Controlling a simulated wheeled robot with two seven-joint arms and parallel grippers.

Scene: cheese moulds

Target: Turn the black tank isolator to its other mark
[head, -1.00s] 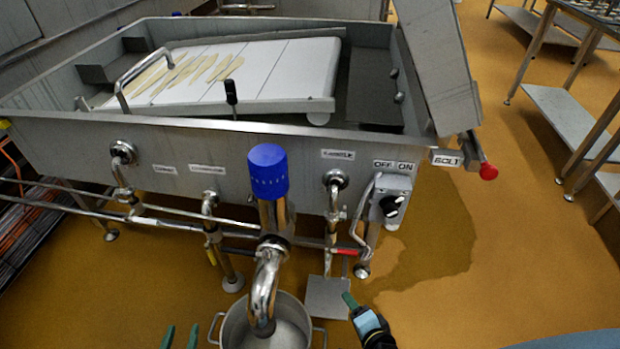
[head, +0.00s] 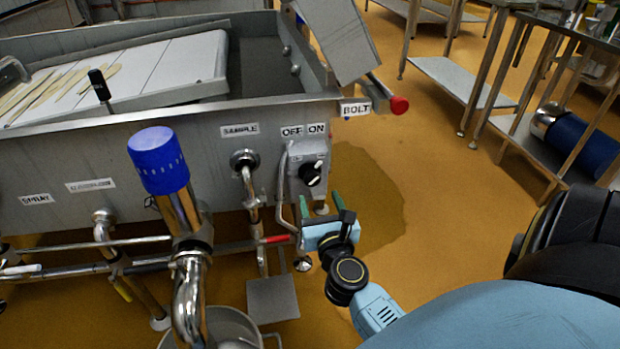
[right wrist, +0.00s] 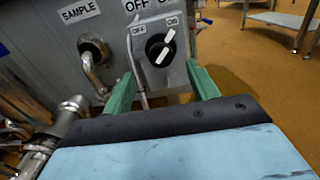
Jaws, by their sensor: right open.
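The black tank isolator (head: 310,174) is a round black knob with a white bar, on a grey box (head: 294,160) at the tank's front corner. Labels OFF and ON sit above it. In the right wrist view the knob (right wrist: 154,52) shows its white bar tilted up to the right, towards the ON side. My right gripper (head: 320,207) is open, its green fingers below and in front of the box. In the right wrist view my right gripper (right wrist: 163,86) has its fingers spread to either side, with the knob beyond them and nothing between. My left gripper is out of view.
A bent metal handle or pipe (head: 281,190) runs close to the box's left side. A sample outlet (head: 245,160) and a blue-capped pipe (head: 158,160) stand further left. A red-ended bolt (head: 399,105) sticks out at upper right.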

